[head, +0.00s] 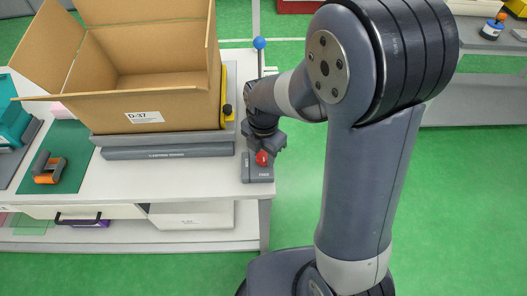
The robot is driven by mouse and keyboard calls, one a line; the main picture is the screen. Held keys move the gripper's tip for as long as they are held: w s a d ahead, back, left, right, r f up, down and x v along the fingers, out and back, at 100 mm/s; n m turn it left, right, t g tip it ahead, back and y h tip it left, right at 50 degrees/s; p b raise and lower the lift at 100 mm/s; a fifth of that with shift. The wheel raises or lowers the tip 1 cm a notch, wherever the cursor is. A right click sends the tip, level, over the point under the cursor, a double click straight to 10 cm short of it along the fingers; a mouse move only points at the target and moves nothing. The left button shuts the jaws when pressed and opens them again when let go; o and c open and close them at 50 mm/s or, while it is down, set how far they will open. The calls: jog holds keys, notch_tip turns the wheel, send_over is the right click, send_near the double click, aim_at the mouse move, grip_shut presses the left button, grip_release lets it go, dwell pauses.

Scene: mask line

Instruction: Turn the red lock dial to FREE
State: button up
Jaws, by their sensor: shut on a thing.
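The red lock dial (262,158) sits on a small grey base (258,174) at the right front corner of the white bench. The base carries small pale lettering too small to read, so the dial's setting cannot be told. My gripper (263,149) points down at the dial and is shut on it. The fingers and wrist hide the dial's far side.
An open cardboard box (180,110) marked D-37 stands on a grey platform (170,148) left of my gripper. A lever with a blue ball (259,43) rises behind my wrist. An orange tool (48,168) lies on a green mat (72,145).

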aim_at(263, 156)
jog(key=o, duration=1)
jog(key=shift+r, duration=0.1)
notch_tip(263, 156, up, 11)
jog(key=shift+f, duration=0.15)
notch_tip(263, 156, down, 11)
jog(key=shift+r, duration=0.1)
dwell(0.3)
